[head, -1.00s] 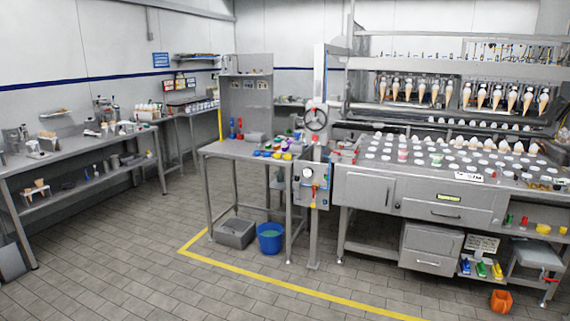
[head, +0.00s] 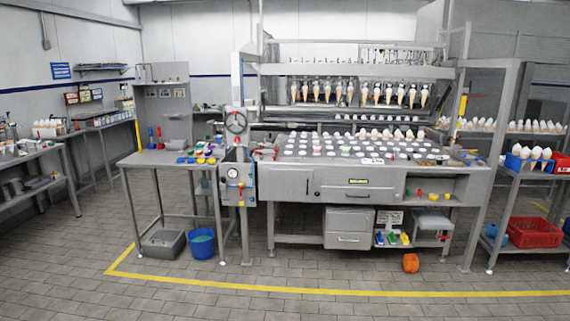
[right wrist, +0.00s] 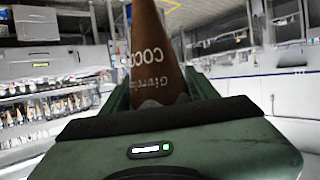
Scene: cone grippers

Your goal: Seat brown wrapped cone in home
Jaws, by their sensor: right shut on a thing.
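A brown wrapped cone (right wrist: 155,55) with white lettering shows in the right wrist view. My right gripper (right wrist: 160,88) has green jaws closed on the cone's lower part in that picture; the rest reaches up past the top edge. Neither gripper shows in the head view. In the head view a long steel cone machine (head: 330,190) stands ahead, with a row of hanging cones (head: 360,94) and a top plate (head: 350,150) of round white places. I cannot tell which place is the cone's home.
A side table (head: 160,160) with small coloured items adjoins the machine's left. A blue bucket (head: 202,243) stands under it. At right, a rack holds cones in a blue holder (head: 518,162) and a red crate (head: 535,233). An orange bucket (head: 411,263) is on the floor. The tiled floor in front is clear.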

